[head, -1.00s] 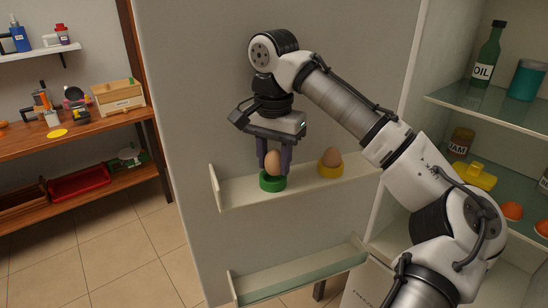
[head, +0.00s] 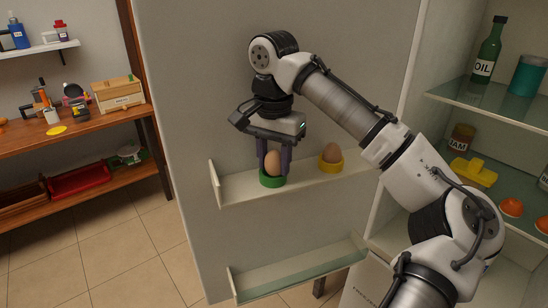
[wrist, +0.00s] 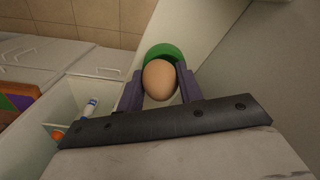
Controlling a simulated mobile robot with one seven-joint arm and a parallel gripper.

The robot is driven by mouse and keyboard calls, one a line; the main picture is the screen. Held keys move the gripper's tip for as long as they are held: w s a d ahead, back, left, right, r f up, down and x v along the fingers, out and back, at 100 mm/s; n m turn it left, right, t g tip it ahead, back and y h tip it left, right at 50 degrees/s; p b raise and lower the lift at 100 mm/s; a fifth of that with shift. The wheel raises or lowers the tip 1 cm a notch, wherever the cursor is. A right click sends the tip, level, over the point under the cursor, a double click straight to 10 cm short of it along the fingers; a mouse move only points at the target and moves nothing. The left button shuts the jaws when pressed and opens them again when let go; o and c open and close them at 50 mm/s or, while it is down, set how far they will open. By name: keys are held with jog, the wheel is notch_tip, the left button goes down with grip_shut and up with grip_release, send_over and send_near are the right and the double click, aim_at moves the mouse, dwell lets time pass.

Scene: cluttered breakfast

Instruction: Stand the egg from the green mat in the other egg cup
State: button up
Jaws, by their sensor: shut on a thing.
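My gripper (head: 273,164) points down and is shut on a brown egg (head: 272,160). The egg also shows between the fingers in the wrist view (wrist: 159,79). The egg's lower end is at the green egg cup (head: 271,180) on the door shelf; its rim hides whether the egg rests fully in it. In the wrist view the green cup (wrist: 163,51) is around the egg's far side. A second brown egg (head: 332,153) stands in the yellow egg cup (head: 330,167) to the right on the same shelf. I cannot make out a green mat with certainty.
The door shelf (head: 240,190) has a raised left end, and a lower door shelf (head: 290,272) is empty. A wooden workbench (head: 90,124) stands at far left.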

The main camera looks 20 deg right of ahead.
jog(key=shift+f, duration=0.2)
jog(key=o, duration=1.5)
jog(key=shift+c, duration=0.2)
jog(key=shift+r, duration=0.1)
jog(key=shift+s+a+r+p, duration=0.2)
jog(key=shift+r+p, duration=0.25)
jog(key=shift+r, duration=0.2)
jog(key=shift+s+a+r+p, duration=0.15)
jog(key=shift+r+p, duration=0.3)
jog(key=shift+r, duration=0.2)
jog(key=shift+s+a+r, duration=0.15)
jog(key=shift+r, duration=0.35)
jog(key=shift+s+a+r, duration=0.15)
jog(key=shift+r, duration=0.35)
jog(key=shift+s+a+r, duration=0.15)
jog(key=shift+a, duration=0.05)
jog(key=s+a, duration=0.9)
jog(key=a, duration=0.1)
jog(key=shift+s, duration=0.15)
